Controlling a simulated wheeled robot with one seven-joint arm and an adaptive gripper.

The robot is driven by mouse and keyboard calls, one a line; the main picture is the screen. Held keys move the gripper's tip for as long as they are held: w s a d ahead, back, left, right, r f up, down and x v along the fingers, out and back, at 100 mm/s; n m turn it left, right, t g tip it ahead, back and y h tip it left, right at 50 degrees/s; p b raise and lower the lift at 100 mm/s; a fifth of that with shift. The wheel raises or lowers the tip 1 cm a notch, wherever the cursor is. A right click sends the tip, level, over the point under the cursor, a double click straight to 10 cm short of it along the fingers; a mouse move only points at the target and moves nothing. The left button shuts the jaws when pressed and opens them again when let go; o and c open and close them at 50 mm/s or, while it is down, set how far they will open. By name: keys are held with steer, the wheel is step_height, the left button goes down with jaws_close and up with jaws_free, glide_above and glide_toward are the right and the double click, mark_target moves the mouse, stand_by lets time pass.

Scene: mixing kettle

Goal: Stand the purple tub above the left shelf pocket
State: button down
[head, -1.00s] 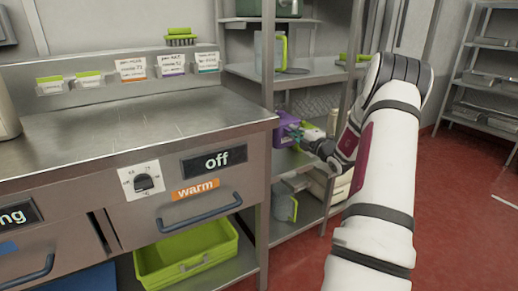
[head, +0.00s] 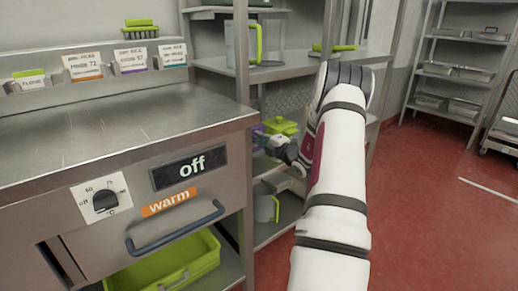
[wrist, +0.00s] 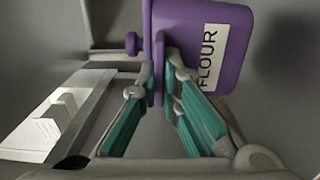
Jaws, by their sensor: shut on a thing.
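The tub carries a white FLOUR label and looks tilted in that view. In the head view my gripper (head: 268,142) is at the right end of the steel counter, below its top. Only a sliver of the tub (head: 258,129) shows there; the counter's corner hides most of it. I cannot tell which place is the left shelf pocket.
The steel counter (head: 110,125) stands close at left, with label cards (head: 130,60) along its back ledge. The steel rack's upper shelf (head: 295,68) holds a clear jug (head: 238,45). A green-lidded container (head: 281,126) is behind my gripper.

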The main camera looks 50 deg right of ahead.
steer(key=shift+f+b, duration=0.6)
steer(key=shift+f, duration=1.1)
steer(key=c, duration=1.8)
jaws_free()
steer(key=shift+f, duration=0.15)
steer(key=shift+r, duration=0.2)
steer(key=p+v, duration=0.3)
steer(key=v, duration=0.9)
steer(key=shift+f+p, duration=0.1)
steer(key=shift+p, duration=0.3)
steer(key=shift+s, duration=0.1)
